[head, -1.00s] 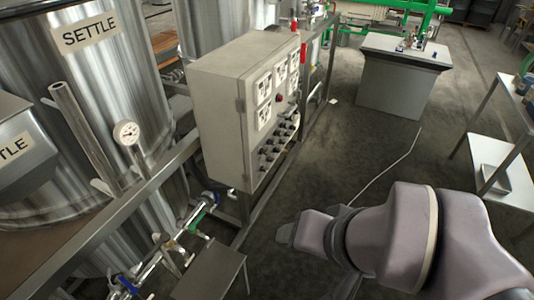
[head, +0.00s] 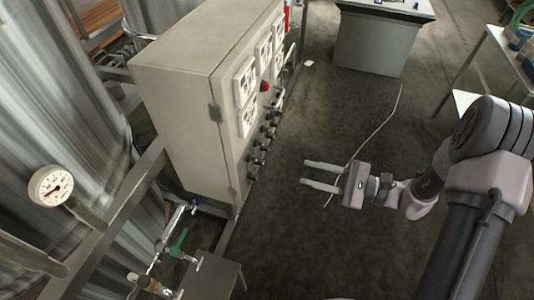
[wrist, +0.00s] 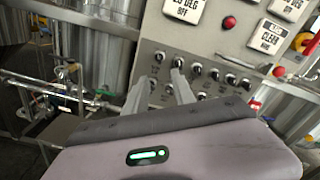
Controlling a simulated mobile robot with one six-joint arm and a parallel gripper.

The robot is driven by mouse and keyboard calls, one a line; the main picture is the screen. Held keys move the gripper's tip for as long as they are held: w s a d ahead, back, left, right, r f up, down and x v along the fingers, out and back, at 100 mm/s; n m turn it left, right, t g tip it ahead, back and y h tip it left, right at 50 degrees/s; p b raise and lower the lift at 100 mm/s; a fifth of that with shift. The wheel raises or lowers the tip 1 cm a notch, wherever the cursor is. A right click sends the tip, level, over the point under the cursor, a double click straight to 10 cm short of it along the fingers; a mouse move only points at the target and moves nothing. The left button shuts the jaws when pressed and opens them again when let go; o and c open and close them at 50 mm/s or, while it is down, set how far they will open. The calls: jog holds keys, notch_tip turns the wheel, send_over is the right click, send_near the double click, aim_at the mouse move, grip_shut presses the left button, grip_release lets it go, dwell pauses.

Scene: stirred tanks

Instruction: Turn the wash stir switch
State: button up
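The grey control cabinet (head: 185,85) stands left of my gripper in the head view. Its front carries rows of small black rotary switches (head: 264,143), which also show in the wrist view (wrist: 212,73). Their labels are too small to read, so I cannot tell which is the wash stir switch. My gripper (head: 304,173) is open and empty, its two fingers pointing left toward the cabinet front, with a gap between. In the wrist view my fingers (wrist: 161,80) reach up toward the left end of the switch rows and hide part of the lower row.
A red button (wrist: 229,22) and square labelled plates (wrist: 183,10) sit above the switches. A steel tank with a gauge (head: 50,186) and pipes with a green-handled valve (head: 180,241) are at left. A grey bench (head: 370,42) stands behind.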

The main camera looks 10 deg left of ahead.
aim_at(252, 159)
jog(key=w+a+b, duration=0.1)
jog(key=a+b, duration=0.1)
jog(key=a, duration=1.2)
jog(key=shift+b, duration=0.3)
jog(key=shift+c, duration=0.2)
grip_shut()
